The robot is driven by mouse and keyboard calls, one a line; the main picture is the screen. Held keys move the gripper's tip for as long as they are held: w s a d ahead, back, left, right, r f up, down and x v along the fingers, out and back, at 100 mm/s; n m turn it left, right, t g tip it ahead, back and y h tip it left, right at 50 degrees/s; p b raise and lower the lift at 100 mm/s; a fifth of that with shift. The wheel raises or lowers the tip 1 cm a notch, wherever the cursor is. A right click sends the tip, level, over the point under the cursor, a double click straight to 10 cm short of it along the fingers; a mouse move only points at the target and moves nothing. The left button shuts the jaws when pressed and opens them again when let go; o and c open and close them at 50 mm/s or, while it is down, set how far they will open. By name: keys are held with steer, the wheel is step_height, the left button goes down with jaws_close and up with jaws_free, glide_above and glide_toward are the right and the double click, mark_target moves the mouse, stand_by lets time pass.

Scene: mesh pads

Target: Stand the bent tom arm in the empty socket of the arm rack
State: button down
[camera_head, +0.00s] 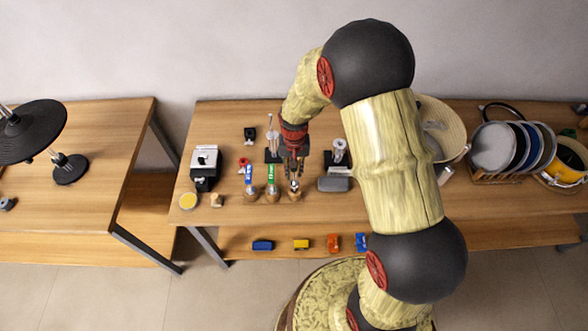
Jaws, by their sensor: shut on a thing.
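My gripper (294,183) points down over the middle table, with its fingertips at a small thing (295,196) with a round brown base. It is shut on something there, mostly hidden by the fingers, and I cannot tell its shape. Upright chrome rods (270,137) stand on a black base behind and left of my gripper. A short, thick chrome piece (339,150) stands on a dark base to the right. I cannot tell which of these is the arm rack, nor make out an empty socket or the bend of the tom arm.
A blue-labelled thing (249,174) and a green-labelled one (271,174) stand left of my gripper. A grey block (334,184) lies to its right. A white-and-black box (205,163) and yellow disc (188,201) are farther left. Drums and a disc rack (480,178) fill the right.

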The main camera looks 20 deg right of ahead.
mark_target(294, 176)
steer(key=shift+f+b, duration=1.05)
steer(key=shift+f, duration=0.85)
steer(key=c, duration=1.6)
jaws_free()
steer(key=shift+c, duration=0.2)
step_height(294, 176, up, 12)
